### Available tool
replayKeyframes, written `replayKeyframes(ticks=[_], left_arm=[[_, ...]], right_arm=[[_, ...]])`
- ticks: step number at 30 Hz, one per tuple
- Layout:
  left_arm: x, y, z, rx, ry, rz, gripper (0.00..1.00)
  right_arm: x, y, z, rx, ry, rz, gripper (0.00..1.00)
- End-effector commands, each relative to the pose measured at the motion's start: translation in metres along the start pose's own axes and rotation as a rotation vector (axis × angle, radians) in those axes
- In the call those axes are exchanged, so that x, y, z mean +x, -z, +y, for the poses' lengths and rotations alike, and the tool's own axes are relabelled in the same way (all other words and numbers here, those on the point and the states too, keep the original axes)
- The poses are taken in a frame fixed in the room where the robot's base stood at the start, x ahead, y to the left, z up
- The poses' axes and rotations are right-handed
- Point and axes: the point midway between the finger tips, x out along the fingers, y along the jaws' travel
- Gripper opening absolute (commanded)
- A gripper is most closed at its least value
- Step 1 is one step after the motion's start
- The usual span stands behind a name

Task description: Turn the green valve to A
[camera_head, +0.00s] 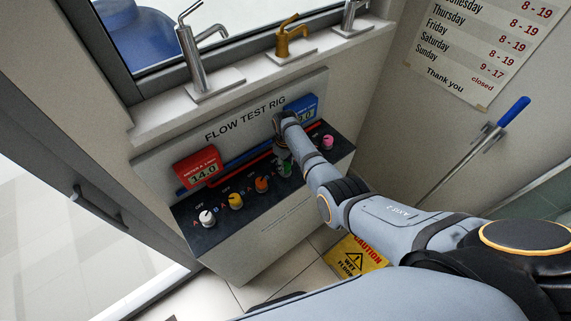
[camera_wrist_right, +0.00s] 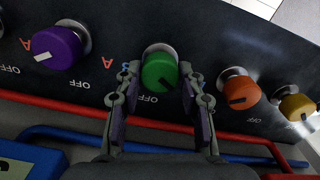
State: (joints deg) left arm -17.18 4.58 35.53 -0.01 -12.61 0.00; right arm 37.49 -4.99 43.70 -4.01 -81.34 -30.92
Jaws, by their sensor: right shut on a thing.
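The green valve (camera_wrist_right: 159,72) is a round knob on the dark panel of the flow test rig. My right gripper (camera_wrist_right: 158,85) has its two fingers on either side of the green valve and is shut on it. The dark mark on the knob points down and slightly right in the wrist view, near the OFF label (camera_wrist_right: 147,99). A red A (camera_wrist_right: 127,65) shows left of the knob there; the right side is partly covered by a finger. In the head view the green valve (camera_head: 285,169) is partly hidden by my right gripper (camera_head: 282,153). My left gripper is not in view.
A purple knob (camera_wrist_right: 58,48) and an orange knob (camera_wrist_right: 238,88) flank the green one. White (camera_head: 207,217), yellow (camera_head: 236,201) and pink (camera_head: 328,142) knobs are on the same panel. Red and blue pipes run behind. A red display (camera_head: 198,167) reads 14.0.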

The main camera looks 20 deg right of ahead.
Motion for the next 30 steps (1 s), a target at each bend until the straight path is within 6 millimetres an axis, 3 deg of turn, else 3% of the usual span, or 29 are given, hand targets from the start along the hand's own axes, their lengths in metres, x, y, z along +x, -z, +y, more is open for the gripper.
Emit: replayKeyframes(ticks=[16, 17, 21, 30], left_arm=[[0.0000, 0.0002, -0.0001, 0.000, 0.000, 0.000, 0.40], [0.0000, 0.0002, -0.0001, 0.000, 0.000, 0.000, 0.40], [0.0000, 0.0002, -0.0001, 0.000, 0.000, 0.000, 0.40], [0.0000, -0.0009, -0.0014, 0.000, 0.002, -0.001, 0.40]], right_arm=[[-0.0002, 0.0004, 0.0000, -0.024, 0.000, 0.001, 0.07], [-0.0002, 0.0004, 0.0000, -0.023, 0.000, 0.001, 0.41], [-0.0002, 0.0003, 0.0000, -0.023, 0.000, 0.001, 0.60], [-0.0007, 0.0003, 0.0000, -0.022, 0.000, 0.001, 0.62]])
